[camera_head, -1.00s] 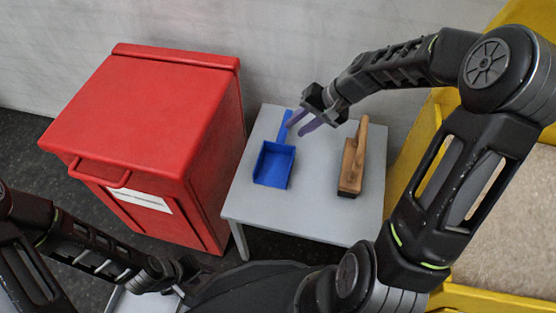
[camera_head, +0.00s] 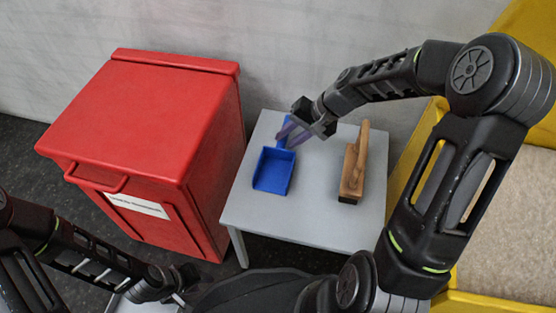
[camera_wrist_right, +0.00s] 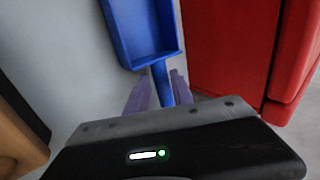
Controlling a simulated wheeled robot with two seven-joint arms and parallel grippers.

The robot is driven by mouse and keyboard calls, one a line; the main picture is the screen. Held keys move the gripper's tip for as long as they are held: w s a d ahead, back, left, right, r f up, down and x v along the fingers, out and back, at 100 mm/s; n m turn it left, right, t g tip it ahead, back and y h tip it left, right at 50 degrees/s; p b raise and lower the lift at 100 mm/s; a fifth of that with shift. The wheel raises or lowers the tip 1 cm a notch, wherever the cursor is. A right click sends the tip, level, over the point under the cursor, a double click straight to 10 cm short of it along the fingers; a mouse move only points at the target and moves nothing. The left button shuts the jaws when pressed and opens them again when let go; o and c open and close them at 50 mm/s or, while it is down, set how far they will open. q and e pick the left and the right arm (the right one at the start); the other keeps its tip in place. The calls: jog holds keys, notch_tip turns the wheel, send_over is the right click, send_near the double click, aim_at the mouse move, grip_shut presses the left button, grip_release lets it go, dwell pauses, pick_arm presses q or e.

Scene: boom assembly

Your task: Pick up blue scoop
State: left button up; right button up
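The blue scoop (camera_head: 273,170) lies on the small grey table, its pan toward the front and its handle toward the wall. My right gripper (camera_head: 290,135) is at the scoop's handle, with its purple fingers apart. In the right wrist view, the scoop's handle (camera_wrist_right: 162,85) runs between the two fingers (camera_wrist_right: 160,92), with a gap on the left side; contact on the right is unclear. The scoop's pan (camera_wrist_right: 143,30) is beyond the fingertips. My left gripper (camera_head: 172,285) is low at the left, small and dark, and its fingers cannot be made out.
A red lidded bin (camera_head: 150,120) is close on the left. A yellow container (camera_head: 425,140) is on the right. The table's front is clear.

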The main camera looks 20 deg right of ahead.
aim_at(284, 141)
jog(key=b+x, duration=0.1)
jog(key=x, duration=0.2)
jog(key=shift+w+a+f, duration=0.1)
jog(key=shift+a+f, duration=0.05)
jog(key=shift+f, duration=0.1)
jog(key=shift+c, duration=0.4)
grip_shut()
dwell(0.3)
